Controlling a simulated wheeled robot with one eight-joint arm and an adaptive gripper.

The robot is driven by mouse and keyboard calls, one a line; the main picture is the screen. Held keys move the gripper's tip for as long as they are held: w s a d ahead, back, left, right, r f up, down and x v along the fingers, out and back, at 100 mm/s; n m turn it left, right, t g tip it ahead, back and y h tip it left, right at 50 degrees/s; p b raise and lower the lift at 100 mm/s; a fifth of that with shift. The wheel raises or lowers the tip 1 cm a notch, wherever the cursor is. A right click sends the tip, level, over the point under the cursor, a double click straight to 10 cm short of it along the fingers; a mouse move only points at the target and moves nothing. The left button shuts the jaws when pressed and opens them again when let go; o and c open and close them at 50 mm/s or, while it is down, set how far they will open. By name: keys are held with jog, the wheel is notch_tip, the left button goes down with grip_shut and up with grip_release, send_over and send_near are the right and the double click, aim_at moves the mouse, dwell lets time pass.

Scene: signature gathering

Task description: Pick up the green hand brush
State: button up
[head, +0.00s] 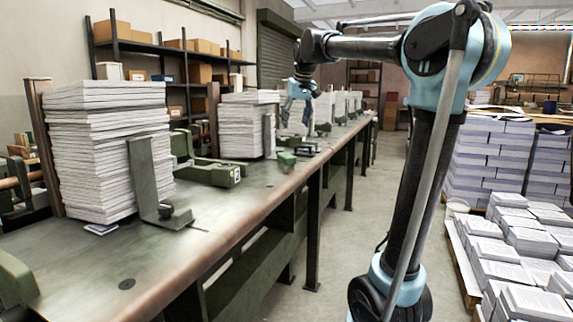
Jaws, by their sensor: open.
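A small green object (287,159), which looks like the hand brush, lies on the long bench near its front edge. It is small in the head view, and I cannot make out its bristles. My gripper (296,119) hangs above the bench with its fingers pointing down. It is open, with nothing seen between the fingers. It appears above the green object and apart from it; the exact depth between them is hard to tell.
Tall paper stacks (105,150) and more stacks (247,125) stand along the bench (235,208). A green metal clamp fixture (212,172) lies left of the brush. Paper piles on a pallet (520,250) stand at right. The aisle floor (345,230) is clear.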

send_near(286, 155)
jog(key=x, duration=0.5)
jog(key=shift+w+d+r, duration=0.15)
jog(key=shift+w, duration=0.25)
jog(key=shift+s+x, duration=0.15)
jog(key=shift+x, duration=1.25)
jog(key=shift+s+x, duration=0.1)
jog(key=shift+x, duration=1.3)
jog(key=shift+f, duration=0.3)
jog(key=c, duration=1.3)
